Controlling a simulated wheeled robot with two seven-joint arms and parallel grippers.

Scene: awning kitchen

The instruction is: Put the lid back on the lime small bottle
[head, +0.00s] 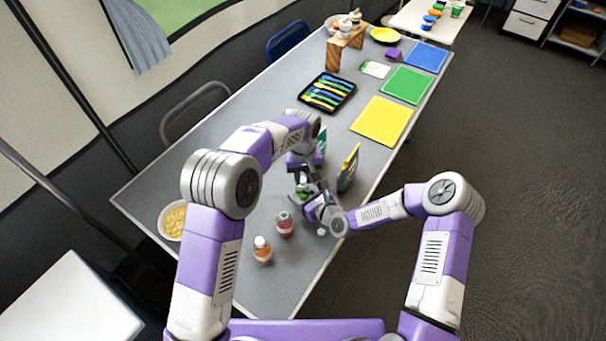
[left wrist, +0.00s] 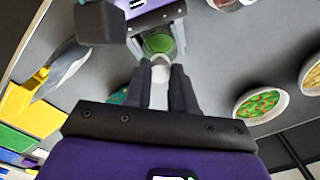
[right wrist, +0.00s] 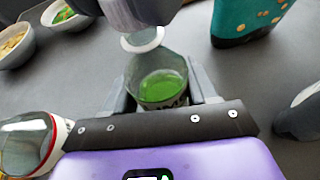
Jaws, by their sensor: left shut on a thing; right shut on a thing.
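The lime small bottle (right wrist: 163,88) is clear with green contents and stands between the fingers of my right gripper (right wrist: 163,95), which is shut on it. It also shows in the left wrist view (left wrist: 158,43) and, partly hidden by my grippers, in the head view (head: 303,191). My left gripper (left wrist: 165,75) is shut on a white round lid (left wrist: 159,68). In the right wrist view the lid (right wrist: 143,40) is a pale ring above the bottle's mouth, slightly to the left in the picture. The lid looks apart from the bottle; the exact gap is unclear.
Two reddish bottles (head: 284,224) (head: 263,250) stand near the table's near end. A bowl of yellow food (head: 173,221) is at the left edge. A cutlery tray (head: 327,93) and yellow mat (head: 381,121) lie farther back.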

